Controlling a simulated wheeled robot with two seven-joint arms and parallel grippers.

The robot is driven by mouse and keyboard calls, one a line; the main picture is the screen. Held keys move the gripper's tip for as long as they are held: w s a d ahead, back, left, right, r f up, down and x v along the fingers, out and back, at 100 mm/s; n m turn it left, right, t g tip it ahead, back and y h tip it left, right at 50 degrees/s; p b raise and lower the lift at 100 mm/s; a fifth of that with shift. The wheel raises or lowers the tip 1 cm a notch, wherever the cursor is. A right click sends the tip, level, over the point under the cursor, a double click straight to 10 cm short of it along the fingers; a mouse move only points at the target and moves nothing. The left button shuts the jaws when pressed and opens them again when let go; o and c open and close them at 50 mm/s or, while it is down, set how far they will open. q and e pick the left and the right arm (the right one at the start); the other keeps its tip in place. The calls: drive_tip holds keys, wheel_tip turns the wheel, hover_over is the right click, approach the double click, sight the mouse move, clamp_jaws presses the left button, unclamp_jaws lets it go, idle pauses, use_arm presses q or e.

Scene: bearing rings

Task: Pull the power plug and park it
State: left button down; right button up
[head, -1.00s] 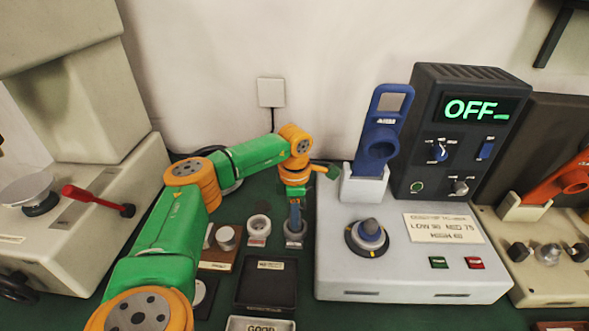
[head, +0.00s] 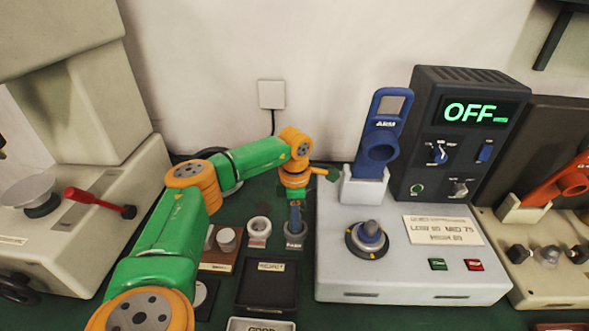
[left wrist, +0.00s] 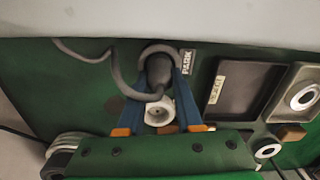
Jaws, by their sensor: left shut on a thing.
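My left gripper (left wrist: 160,62) has its two blue fingers shut on the dark grey power plug (left wrist: 158,72). In the head view the left gripper (head: 295,218) points down at the round grey holder labelled PARK (head: 294,243). In the left wrist view the plug lies within the outline of the PARK holder's ring (left wrist: 160,47); how deep it sits is hidden. A grey cable (left wrist: 105,72) runs from the plug in a loop. The wall outlet plate (head: 271,93) has a dark cord below it. My right gripper is out of view.
Just right is the grey machine (head: 350,285) with a knob, a blue handle (head: 381,140) and a display reading OFF (head: 470,111). A white cup (head: 259,229) stands left of the holder. A black REJECT tray (head: 267,288) lies in front. A red lever (head: 97,200) is at left.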

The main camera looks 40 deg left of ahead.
use_arm(q)
drive_tip(key=shift+f+b, duration=0.35)
drive_tip(key=shift+f, duration=0.2)
drive_tip(key=c, duration=0.8)
unclamp_jaws()
drive_tip(key=shift+c, duration=0.2)
wheel_tip(320, 180, up, 11)
drive_tip(key=p, duration=1)
drive_tip(key=shift+r, duration=0.15)
